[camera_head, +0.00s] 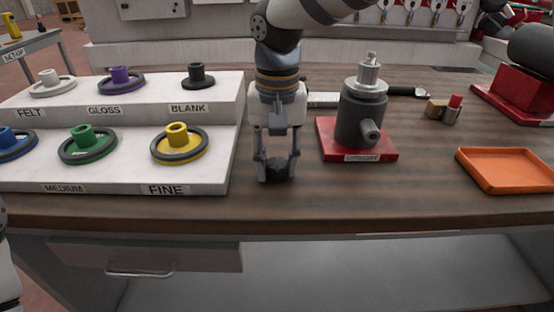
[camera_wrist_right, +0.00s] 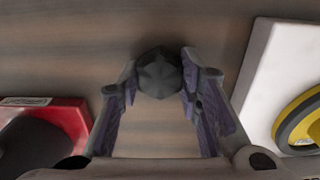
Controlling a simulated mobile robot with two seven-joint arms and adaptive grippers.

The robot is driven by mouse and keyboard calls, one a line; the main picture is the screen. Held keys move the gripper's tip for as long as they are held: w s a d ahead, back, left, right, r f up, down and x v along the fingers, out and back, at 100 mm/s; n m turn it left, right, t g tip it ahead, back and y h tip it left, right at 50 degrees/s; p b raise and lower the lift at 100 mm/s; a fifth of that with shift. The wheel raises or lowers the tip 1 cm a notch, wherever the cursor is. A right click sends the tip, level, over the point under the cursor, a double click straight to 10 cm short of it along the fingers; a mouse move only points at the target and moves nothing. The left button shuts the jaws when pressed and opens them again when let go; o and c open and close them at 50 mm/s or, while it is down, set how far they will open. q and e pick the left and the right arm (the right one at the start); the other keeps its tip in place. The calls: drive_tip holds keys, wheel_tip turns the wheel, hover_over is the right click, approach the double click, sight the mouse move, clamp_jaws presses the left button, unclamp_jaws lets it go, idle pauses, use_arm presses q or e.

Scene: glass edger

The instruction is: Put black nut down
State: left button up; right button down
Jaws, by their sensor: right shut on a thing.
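The black nut (camera_wrist_right: 160,74) sits between the fingertips of my right gripper (camera_wrist_right: 158,85) in the right wrist view. In the head view the nut (camera_head: 275,172) shows as a dark lump low between the fingers. My right gripper (camera_head: 275,165) points down at the wooden bench top (camera_head: 300,205), between the stepped white rack and the red base, and is shut on the nut. The nut is at or just above the bench surface; I cannot tell whether it touches. My left gripper is not in view; only a bit of an arm shows at the left edge.
The white stepped rack (camera_head: 215,184) with coloured wheels stands left of the gripper. The grey spindle (camera_head: 362,115) on its red base (camera_head: 390,150) stands close on the right. An orange tray (camera_head: 508,186) lies further right. Bench is clear in front of the red base.

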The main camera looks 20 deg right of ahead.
sight(277, 162)
drive_tip(key=c, duration=1.2)
unclamp_jaws()
drive_tip(key=shift+f, duration=0.15)
drive_tip(key=shift+o, duration=0.2)
wheel_tip(277, 162, up, 12)
